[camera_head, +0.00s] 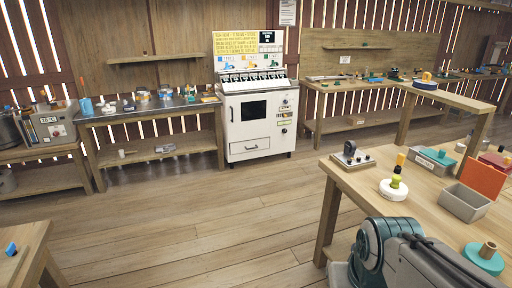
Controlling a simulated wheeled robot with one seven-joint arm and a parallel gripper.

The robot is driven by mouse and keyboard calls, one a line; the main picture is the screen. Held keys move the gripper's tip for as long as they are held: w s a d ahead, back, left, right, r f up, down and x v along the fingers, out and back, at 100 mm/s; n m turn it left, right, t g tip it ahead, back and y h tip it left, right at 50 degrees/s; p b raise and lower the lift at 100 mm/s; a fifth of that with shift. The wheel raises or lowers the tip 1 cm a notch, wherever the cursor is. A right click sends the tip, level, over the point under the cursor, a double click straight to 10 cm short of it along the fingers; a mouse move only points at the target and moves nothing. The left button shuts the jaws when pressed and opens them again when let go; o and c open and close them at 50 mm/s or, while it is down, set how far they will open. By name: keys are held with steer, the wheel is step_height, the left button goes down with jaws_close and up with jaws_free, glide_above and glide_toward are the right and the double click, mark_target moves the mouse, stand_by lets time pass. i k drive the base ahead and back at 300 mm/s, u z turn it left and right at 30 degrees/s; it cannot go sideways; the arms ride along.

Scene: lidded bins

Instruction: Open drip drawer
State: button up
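A white vending-type machine (236,130) stands against the back wall, with a dark window, a yellow sign on top and buttons on its right side. Low on its front is a drawer (250,149) with a dark handle slot. The drawer looks closed, flush with the front. Whether it is the drip drawer I cannot tell for sure; no other drawer shows. My gripper is not in view; only teal and grey links of my arm show at the bottom right, well away from the machine.
The wooden floor (190,215) in front of the machine is clear. A table (335,170) with a grey open bin (466,203) and other items stands at the right. A workbench (150,112) adjoins the machine's left. A table corner (28,240) juts in at bottom left.

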mark_target(238, 147)
steer(key=u, duration=0.5)
steer(key=k, duration=0.6)
steer(key=u, duration=0.35)
steer(key=i, duration=1.35)
steer(key=z, duration=0.6)
steer(key=i, duration=1.6)
steer(key=z, duration=0.4)
steer(key=i, duration=1.75)
steer(key=u, duration=0.2)
steer(key=i, duration=2.35)
steer(key=u, duration=0.25)
